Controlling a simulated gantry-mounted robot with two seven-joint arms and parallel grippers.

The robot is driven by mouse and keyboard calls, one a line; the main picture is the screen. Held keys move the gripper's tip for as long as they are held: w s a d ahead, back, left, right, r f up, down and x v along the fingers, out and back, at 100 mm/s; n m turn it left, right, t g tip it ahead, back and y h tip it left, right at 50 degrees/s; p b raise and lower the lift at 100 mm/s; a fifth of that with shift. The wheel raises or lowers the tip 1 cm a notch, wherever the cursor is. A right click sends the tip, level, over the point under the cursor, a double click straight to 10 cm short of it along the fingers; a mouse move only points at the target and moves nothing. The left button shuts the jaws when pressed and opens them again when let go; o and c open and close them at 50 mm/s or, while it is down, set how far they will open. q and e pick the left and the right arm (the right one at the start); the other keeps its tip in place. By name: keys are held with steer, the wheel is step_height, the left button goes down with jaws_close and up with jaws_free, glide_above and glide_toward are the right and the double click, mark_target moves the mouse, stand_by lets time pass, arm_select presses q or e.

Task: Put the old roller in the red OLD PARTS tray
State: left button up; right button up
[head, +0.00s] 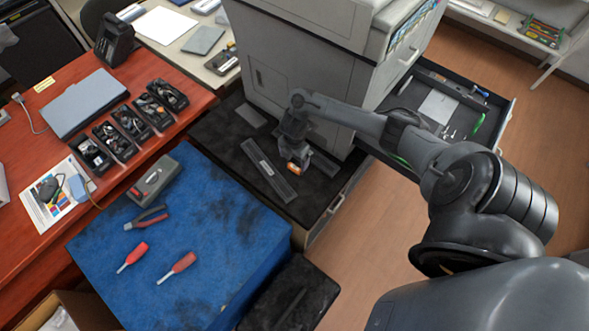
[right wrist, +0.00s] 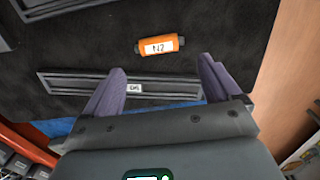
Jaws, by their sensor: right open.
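A small orange roller (head: 293,168) with dark ends lies on the black drawer surface; it shows in the right wrist view (right wrist: 158,46) with a white label, perhaps "N2". A long grey bar (head: 268,171) with a small white label lies near it, and crosses below my fingers in the right wrist view (right wrist: 165,87). I cannot tell which is the old roller. My right gripper (right wrist: 162,66) is open and empty above the drawer, its fingertips apart from the orange roller. My left gripper is out of view. I see no red OLD PARTS tray.
The grey printer body (head: 290,65) stands behind the drawer. A blue mat (head: 190,240) at left holds pliers and two red-handled tools. Several black trays (head: 130,125) of small parts stand on the red desk. An open drawer (head: 440,105) holds items at right.

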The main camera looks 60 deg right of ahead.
mark_target(294, 168)
steer(key=shift+f+b, duration=0.95)
steer(key=shift+f, duration=2.55)
steer(key=shift+r, duration=0.1)
steer(key=c, duration=0.9)
